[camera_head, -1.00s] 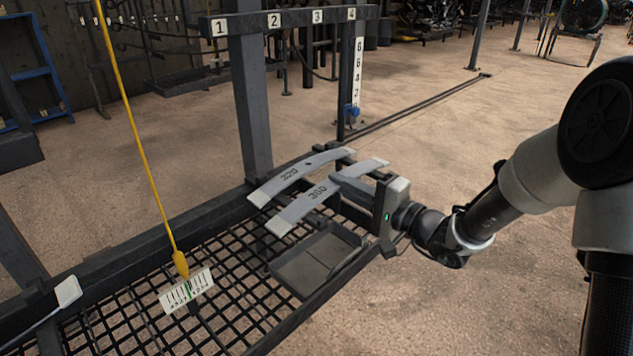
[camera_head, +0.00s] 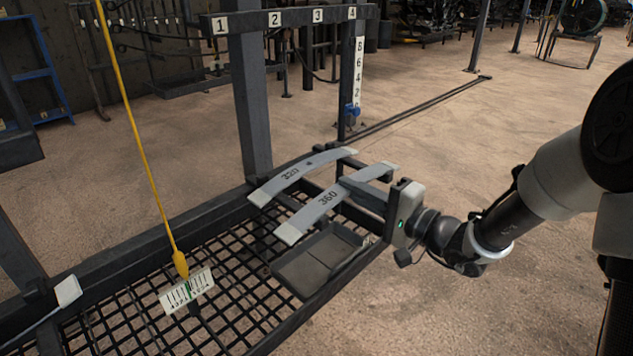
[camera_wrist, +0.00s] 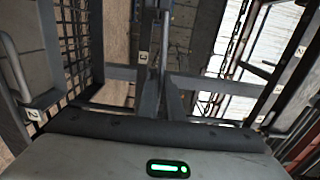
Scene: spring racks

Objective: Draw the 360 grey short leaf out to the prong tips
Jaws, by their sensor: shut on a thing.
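The grey short leaf marked 360 (camera_head: 318,209) is a slightly curved bar with pale ends. It lies in front of and roughly parallel to the grey leaf marked 320 (camera_head: 280,181), with a gap between them. My gripper (camera_head: 372,193) is at the right part of the 360 leaf, shut on it, with its body further right. In the wrist view a grey bar (camera_wrist: 165,62) runs up the middle from the gripper's near edge. The fingertips and the prongs under the leaves are mostly hidden.
A shallow dark tray (camera_head: 318,262) sits below the 360 leaf on the mesh rack (camera_head: 235,300). A post with a numbered bar (camera_head: 290,18) stands behind. A yellow pointer (camera_head: 180,264) hangs over a small scale (camera_head: 187,292). Open floor lies to the right.

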